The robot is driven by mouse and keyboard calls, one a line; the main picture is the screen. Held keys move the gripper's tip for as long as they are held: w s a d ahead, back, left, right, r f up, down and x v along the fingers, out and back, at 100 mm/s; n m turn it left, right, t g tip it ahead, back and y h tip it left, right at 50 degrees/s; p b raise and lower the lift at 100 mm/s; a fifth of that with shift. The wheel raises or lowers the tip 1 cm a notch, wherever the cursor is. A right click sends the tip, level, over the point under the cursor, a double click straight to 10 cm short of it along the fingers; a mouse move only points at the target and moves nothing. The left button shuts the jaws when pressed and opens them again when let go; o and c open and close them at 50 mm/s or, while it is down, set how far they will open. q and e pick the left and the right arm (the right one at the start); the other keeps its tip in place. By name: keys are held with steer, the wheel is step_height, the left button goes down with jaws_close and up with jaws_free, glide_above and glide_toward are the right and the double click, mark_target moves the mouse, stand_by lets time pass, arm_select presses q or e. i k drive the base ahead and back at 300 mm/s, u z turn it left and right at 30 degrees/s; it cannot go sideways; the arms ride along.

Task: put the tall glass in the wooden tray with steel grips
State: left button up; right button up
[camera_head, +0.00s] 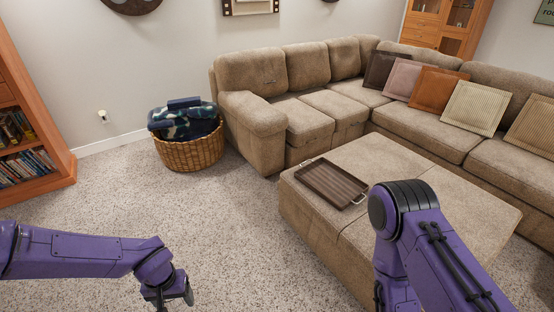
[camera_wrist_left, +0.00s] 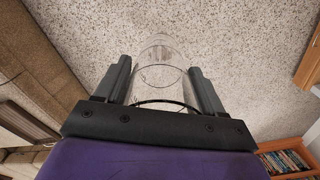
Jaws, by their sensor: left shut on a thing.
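The wooden tray with steel grips (camera_head: 333,183) lies on the beige ottoman in the head view, and no thing shows in it. My left gripper (camera_head: 168,302) is low at the bottom left of the head view, over the carpet and well apart from the tray. In the left wrist view, my left gripper (camera_wrist_left: 160,92) is shut on the tall glass (camera_wrist_left: 160,54), which is clear and sits between its two fingers. The glass cannot be made out in the head view. My right arm enters at the lower right, in front of the ottoman, and its gripper is out of sight.
The ottoman (camera_head: 377,155) stands before a large beige sofa (camera_head: 300,120) with several cushions. A wicker basket (camera_head: 190,153) with blankets stands at the left of the sofa. A bookcase (camera_head: 32,125) is at the far left. Carpet between them is clear.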

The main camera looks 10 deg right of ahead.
mark_target(320, 175)
steer(key=i, duration=2.55)
steer(key=z, duration=2.65)
